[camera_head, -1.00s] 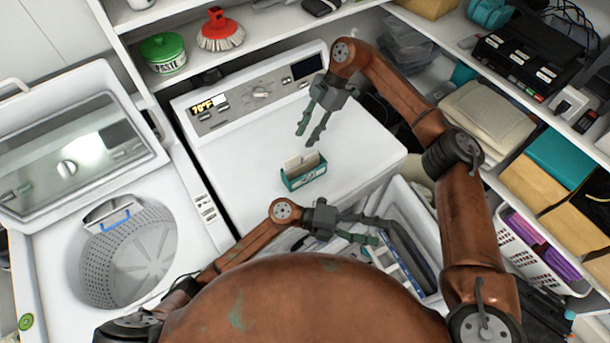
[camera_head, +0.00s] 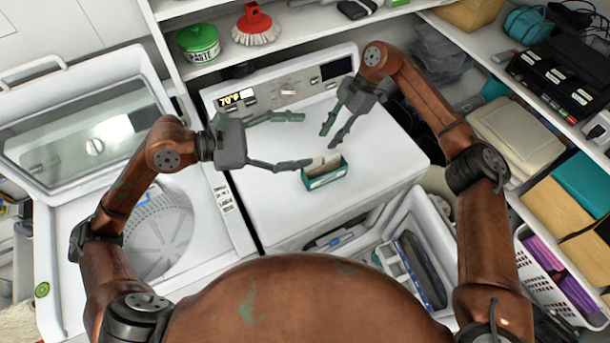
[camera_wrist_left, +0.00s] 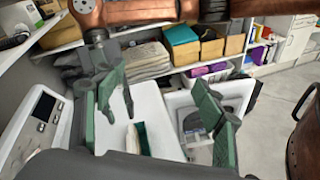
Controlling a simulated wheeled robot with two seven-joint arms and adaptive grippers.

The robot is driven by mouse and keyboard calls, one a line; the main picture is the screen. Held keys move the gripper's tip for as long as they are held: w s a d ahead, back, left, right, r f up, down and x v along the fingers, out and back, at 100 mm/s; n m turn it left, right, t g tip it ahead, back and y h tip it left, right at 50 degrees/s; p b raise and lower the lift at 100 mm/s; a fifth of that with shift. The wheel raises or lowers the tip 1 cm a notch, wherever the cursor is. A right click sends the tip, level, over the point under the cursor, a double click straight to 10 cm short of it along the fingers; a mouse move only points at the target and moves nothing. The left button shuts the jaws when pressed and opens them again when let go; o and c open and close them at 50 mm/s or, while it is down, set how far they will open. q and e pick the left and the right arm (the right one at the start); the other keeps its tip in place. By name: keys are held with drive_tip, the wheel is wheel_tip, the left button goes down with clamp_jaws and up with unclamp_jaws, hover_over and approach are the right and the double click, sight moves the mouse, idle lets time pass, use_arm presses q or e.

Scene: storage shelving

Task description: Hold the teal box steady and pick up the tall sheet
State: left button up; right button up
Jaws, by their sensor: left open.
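The small teal box (camera_head: 326,182) stands on the white dryer top, and it also shows in the left wrist view (camera_wrist_left: 143,140). Cream sheets (camera_head: 322,164) stand in it; which one is tallest is hard to tell. My left gripper (camera_head: 305,140) is open and empty, reaching in from the left. Its lower fingertip is close to the box's back left end; whether it touches is unclear. My right gripper (camera_head: 328,139) hangs just above and behind the box, fingers apart and empty. Both grippers' fingers also show in the left wrist view.
The dryer top (camera_head: 390,150) is otherwise clear. An open washer (camera_head: 150,235) stands at left. A shelf behind holds a green paste tub (camera_head: 198,43) and a red brush (camera_head: 255,25). Crowded shelves with a white basket (camera_head: 548,275) stand at right. An open white bin (camera_head: 425,260) is in front.

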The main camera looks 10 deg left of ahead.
use_arm(q)
drive_tip(key=w+f+n+t+y, duration=0.1)
drive_tip(key=w+f+n, duration=0.1)
drive_tip(key=w+f, duration=0.35)
drive_tip(key=w+f+n, duration=0.2)
drive_tip(key=w+f, duration=0.1)
drive_tip(key=f, duration=0.6)
drive_tip(key=n+y, duration=0.2)
drive_tip(key=n, duration=0.1)
approach(324, 172)
drive_tip(key=shift+w+d+f+t, duration=0.15)
drive_tip(key=shift+d+t, duration=0.15)
drive_tip(key=shift+d, duration=0.65)
drive_tip(key=shift+w+d+f, duration=0.15)
drive_tip(key=shift+d+f, duration=0.05)
drive_tip(key=shift+f, duration=0.05)
drive_tip(key=x, duration=0.7)
drive_tip(key=shift+c, duration=0.2)
